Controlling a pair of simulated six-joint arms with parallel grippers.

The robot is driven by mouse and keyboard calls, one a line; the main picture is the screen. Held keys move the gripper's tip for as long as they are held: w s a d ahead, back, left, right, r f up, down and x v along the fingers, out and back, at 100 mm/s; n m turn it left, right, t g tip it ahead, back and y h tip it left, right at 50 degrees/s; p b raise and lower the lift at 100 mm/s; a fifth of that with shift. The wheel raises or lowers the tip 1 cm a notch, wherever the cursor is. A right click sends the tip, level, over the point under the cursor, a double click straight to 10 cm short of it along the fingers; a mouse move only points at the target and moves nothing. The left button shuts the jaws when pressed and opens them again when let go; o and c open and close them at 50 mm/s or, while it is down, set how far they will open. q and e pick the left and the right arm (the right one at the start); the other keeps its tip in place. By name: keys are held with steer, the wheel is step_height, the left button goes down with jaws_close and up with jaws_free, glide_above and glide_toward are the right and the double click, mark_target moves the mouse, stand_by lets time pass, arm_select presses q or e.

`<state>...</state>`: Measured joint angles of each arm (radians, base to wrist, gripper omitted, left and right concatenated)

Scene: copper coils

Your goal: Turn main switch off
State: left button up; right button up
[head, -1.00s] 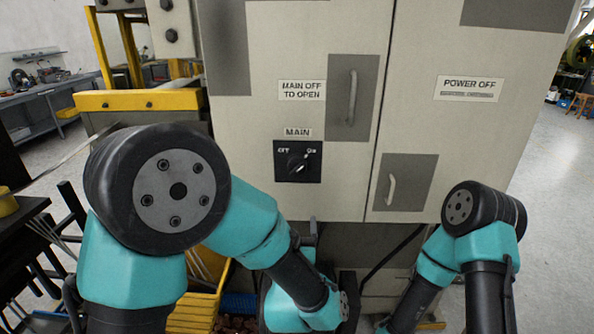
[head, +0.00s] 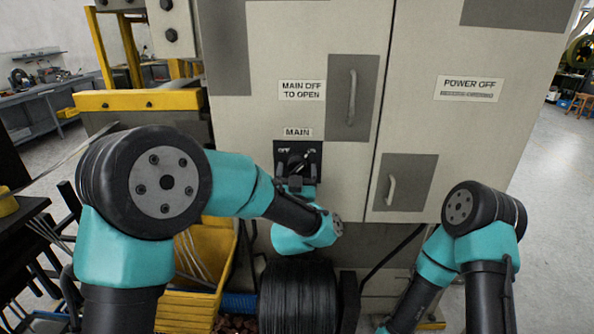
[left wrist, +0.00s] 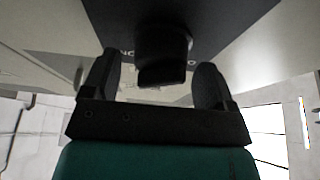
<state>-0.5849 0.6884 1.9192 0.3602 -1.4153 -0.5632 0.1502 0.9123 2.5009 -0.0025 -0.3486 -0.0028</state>
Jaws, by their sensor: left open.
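The main switch (head: 300,158) is a black rotary knob on a dark square plate on the cabinet, under a "MAIN" label (head: 297,132). Its pointer seems to lean to the upper right, the "On" side, but my gripper partly covers the plate. My left gripper (head: 297,174) is open just in front of the switch. In the left wrist view the black knob (left wrist: 163,50) sits between the two spread fingers, with a gap visible on each side. The right arm shows at the right, but its gripper is out of view.
The grey cabinet (head: 270,50) has two door handles, one (head: 352,98) above right of the switch and one (head: 391,190) on the right door. A black coil (head: 298,295) stands below the left arm. A yellow bin (head: 208,260) is at the lower left.

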arm_select(q)
steer(key=shift+w+r, duration=0.15)
steer(key=shift+w, duration=0.15)
steer(key=shift+c, duration=0.3)
steer(key=c, duration=0.8)
